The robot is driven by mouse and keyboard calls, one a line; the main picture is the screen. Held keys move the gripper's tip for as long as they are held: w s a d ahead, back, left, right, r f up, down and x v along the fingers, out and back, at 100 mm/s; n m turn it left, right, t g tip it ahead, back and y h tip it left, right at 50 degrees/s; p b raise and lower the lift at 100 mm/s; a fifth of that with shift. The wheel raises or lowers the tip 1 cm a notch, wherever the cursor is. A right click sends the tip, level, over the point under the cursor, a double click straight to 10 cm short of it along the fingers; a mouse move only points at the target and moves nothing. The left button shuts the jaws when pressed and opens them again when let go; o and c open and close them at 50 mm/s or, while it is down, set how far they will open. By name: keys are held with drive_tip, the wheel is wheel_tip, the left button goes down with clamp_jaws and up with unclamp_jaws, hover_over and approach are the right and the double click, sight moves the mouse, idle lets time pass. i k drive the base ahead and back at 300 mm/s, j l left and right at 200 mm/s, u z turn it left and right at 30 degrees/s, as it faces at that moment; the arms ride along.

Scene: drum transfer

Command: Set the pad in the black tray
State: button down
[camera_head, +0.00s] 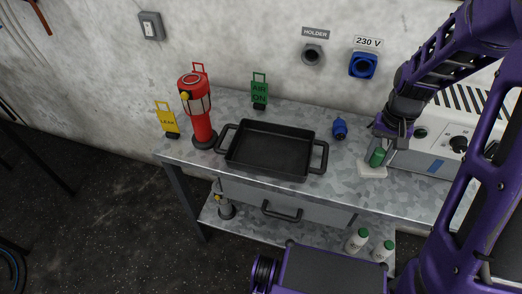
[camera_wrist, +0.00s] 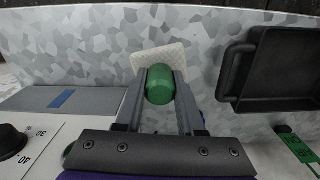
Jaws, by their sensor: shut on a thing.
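The white square pad (camera_head: 371,171) is at the right part of the grey bench, left of the white machine. A green cylinder (camera_head: 377,157) stands up over it; I cannot tell whether the two are joined. My gripper (camera_head: 383,149) points down there, with its fingers on both sides of the green cylinder (camera_wrist: 160,85), shut on it. In the wrist view the pad (camera_wrist: 146,60) shows just beyond the fingertips, partly hidden by them; whether it touches the bench is unclear. The black tray (camera_head: 270,149), empty, with two side handles, sits mid-bench, and part of it shows in the wrist view (camera_wrist: 285,65).
A blue plug-like piece (camera_head: 340,129) stands between tray and pad. Left of the tray are a red lamp-like device (camera_head: 199,115) and a yellow sign (camera_head: 166,120); a green sign (camera_head: 259,92) is behind it. White bottles (camera_head: 357,240) stand on the lower shelf.

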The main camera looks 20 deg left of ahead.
sight(279, 162)
drive_tip(key=j, duration=1.4)
